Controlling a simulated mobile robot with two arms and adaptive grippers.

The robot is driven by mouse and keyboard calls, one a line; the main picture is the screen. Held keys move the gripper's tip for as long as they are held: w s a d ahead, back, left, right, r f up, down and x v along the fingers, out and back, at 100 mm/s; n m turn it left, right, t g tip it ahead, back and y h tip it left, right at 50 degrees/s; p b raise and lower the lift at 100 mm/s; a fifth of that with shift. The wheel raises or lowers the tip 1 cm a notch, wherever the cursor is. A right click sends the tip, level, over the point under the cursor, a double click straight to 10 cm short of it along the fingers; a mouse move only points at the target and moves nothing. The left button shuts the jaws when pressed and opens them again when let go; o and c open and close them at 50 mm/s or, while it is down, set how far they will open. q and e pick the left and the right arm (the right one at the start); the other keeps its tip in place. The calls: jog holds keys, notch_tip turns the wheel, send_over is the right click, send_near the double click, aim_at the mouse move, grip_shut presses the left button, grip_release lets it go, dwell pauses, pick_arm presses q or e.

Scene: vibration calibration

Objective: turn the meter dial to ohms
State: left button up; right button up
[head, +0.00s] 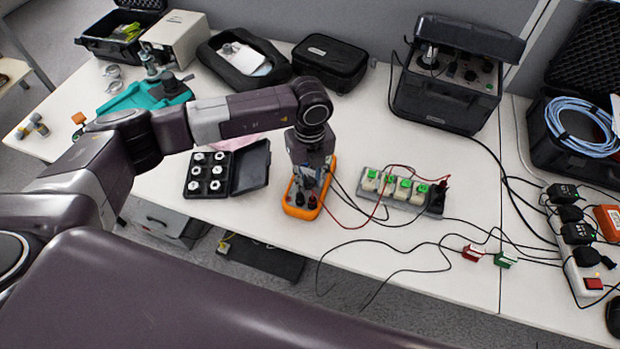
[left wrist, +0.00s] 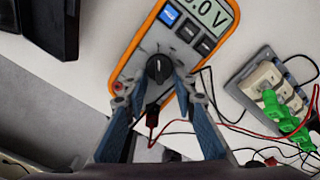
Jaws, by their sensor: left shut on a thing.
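The orange and grey multimeter (head: 299,210) lies on the white table below my left gripper (head: 310,176). In the left wrist view the meter (left wrist: 143,50) shows its screen (left wrist: 214,12), reading a value ending in "0 V", with a blue button and dark buttons below it. Its black dial (left wrist: 158,68) sits between the tips of my left gripper (left wrist: 168,82), whose blue-grey fingers are closed on it. Red and black leads run from the lower end of the meter. The dial's markings are too small to read. My right gripper is not in view.
A block with green-topped terminals (head: 402,188) stands right of the meter, with leads between them. An open black case of white hex parts (head: 208,173) lies to the left. A black instrument case (head: 447,84) stands behind. Cables cross the right side of the table.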

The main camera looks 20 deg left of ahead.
aim_at(310, 182)
pick_arm(q)
jog(key=o, duration=0.9)
notch_tip(310, 182, up, 12)
jog(key=shift+o, duration=0.5)
